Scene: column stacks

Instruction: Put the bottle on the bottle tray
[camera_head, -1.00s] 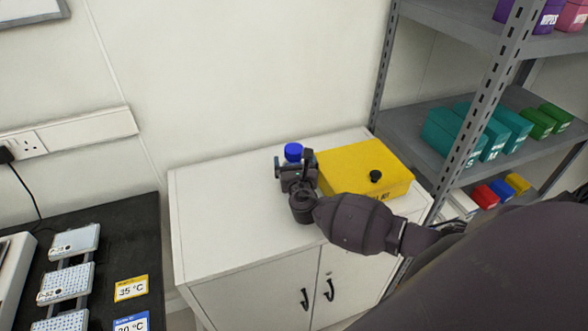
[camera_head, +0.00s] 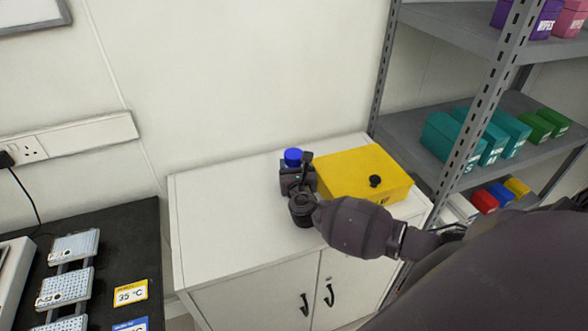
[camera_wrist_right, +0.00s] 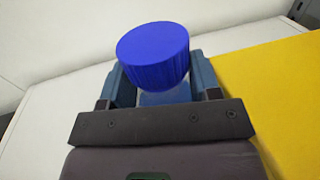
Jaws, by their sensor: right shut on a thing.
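The bottle has a ribbed blue cap (camera_head: 293,156), and it stands on the white cabinet top beside the yellow box. In the right wrist view the blue cap (camera_wrist_right: 153,55) rises between the fingers, with a bit of clear body (camera_wrist_right: 165,97) below it. My right gripper (camera_head: 297,170) is shut on the bottle, one finger on each side; it also shows in the right wrist view (camera_wrist_right: 162,85). The gripper hides most of the bottle's body and its base. My left gripper is not in view. I see no part that I can tell is the bottle tray.
A yellow box (camera_head: 350,167) with a black knob lies right of the bottle. The white cabinet top (camera_head: 225,215) is clear on the left. A grey shelf rack (camera_head: 405,125) with coloured boxes stands right. A black bench (camera_head: 140,240) with plate blocks is at left.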

